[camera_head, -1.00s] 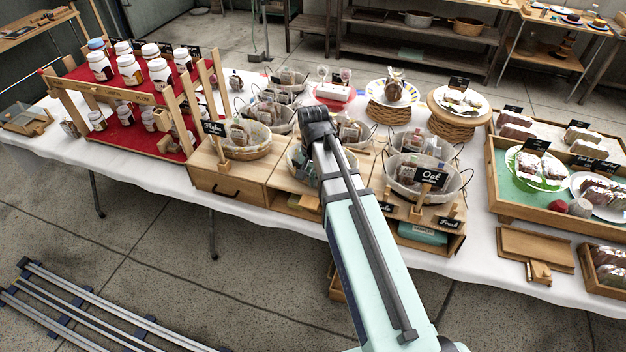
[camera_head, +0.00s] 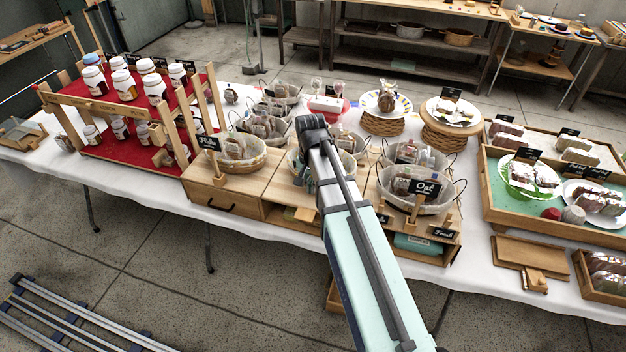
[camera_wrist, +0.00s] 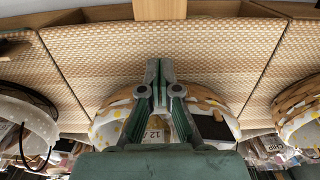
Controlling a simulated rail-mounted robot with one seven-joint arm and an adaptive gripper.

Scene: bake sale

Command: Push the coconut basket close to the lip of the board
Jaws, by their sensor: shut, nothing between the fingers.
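A wicker basket (camera_wrist: 213,92) with a white, yellow-dotted liner sits at the middle of the wrist view, on a woven board surface (camera_wrist: 100,60). No label reading coconut can be made out, so I cannot confirm which basket it is. My gripper (camera_wrist: 160,66) is shut and empty, its fingers overlapping this basket in the wrist view. Whether they touch it is unclear. In the head view my arm partly hides the middle basket (camera_head: 297,164) on the wooden stand (camera_head: 277,190).
A basket with an Oat sign (camera_head: 424,188) stands to the right. Another lined basket (camera_head: 240,165) stands to the left. Further baskets crowd behind. A red jar rack (camera_head: 105,140) is at left, a green tray (camera_head: 487,180) at right.

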